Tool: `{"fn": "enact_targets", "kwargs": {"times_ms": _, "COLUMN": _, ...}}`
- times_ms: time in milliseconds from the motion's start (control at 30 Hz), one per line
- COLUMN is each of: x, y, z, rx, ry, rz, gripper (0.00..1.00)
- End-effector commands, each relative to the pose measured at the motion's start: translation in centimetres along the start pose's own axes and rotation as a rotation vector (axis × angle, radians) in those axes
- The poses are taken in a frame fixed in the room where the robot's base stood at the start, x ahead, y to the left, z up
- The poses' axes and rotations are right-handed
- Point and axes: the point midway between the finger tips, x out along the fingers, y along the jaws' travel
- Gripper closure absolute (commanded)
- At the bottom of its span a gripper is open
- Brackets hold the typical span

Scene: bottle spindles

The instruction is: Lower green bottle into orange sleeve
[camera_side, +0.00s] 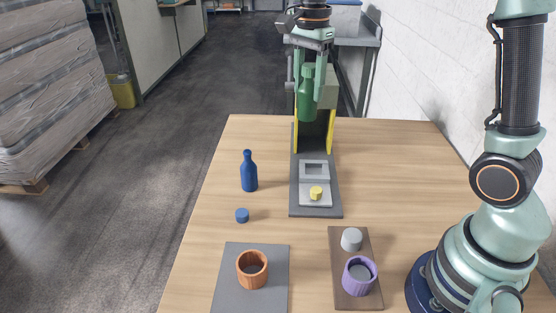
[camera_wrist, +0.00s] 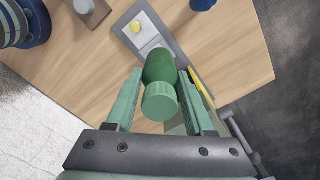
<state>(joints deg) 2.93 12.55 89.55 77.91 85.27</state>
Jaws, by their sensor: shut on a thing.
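The green bottle (camera_side: 307,100) is held upright in my gripper (camera_side: 311,85), above the far end of the grey fixture. The orange sleeve (camera_side: 252,269) is a short open cup on a grey plate (camera_side: 233,299) at the front left of the table. It stands well apart from the bottle, and its inside looks empty.
The dark fixture (camera_side: 298,205) has yellow side rails (camera_side: 330,132) and a yellow knob (camera_side: 316,193). A blue bottle (camera_side: 249,172) and a blue cap (camera_side: 242,215) stand to its left. A brown board (camera_side: 340,290) holds a purple cup (camera_side: 359,277) and a grey cylinder (camera_side: 351,239).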

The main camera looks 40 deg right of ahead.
Motion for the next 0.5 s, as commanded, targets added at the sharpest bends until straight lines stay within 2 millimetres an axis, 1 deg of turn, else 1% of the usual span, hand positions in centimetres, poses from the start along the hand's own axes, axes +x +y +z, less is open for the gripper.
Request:
{"fn": "enact_targets", "kwargs": {"times_ms": 33, "x": 0.6, "y": 0.0, "z": 1.7, "rx": -0.02, "ry": 0.0, "rz": 0.001, "gripper": 1.0}}
{"fn": "enact_targets", "kwargs": {"times_ms": 167, "x": 2.3, "y": 0.4, "z": 6.3, "rx": -0.055, "ry": 0.0, "rz": 0.003, "gripper": 1.0}}
{"fn": "enact_targets", "kwargs": {"times_ms": 200, "x": 2.9, "y": 0.7, "z": 7.8, "rx": -0.068, "ry": 0.0, "rz": 0.003, "gripper": 1.0}}
{"fn": "enact_targets", "kwargs": {"times_ms": 267, "x": 3.8, "y": 1.2, "z": 10.1, "rx": -0.086, "ry": 0.0, "rz": 0.003, "gripper": 1.0}}
{"fn": "enact_targets", "kwargs": {"times_ms": 300, "x": 4.4, "y": 1.7, "z": 11.7, "rx": -0.099, "ry": 0.0, "rz": 0.002, "gripper": 1.0}}
{"fn": "enact_targets", "kwargs": {"times_ms": 367, "x": 5.3, "y": 2.6, "z": 14.1, "rx": -0.118, "ry": 0.001, "rz": 0.002, "gripper": 1.0}}
{"fn": "enact_targets", "kwargs": {"times_ms": 400, "x": 6.0, "y": 3.3, "z": 15.6, "rx": -0.131, "ry": 0.001, "rz": 0.003, "gripper": 1.0}}
{"fn": "enact_targets", "kwargs": {"times_ms": 500, "x": 7.5, "y": 5.2, "z": 19.2, "rx": -0.162, "ry": 0.001, "rz": 0.003, "gripper": 1.0}}
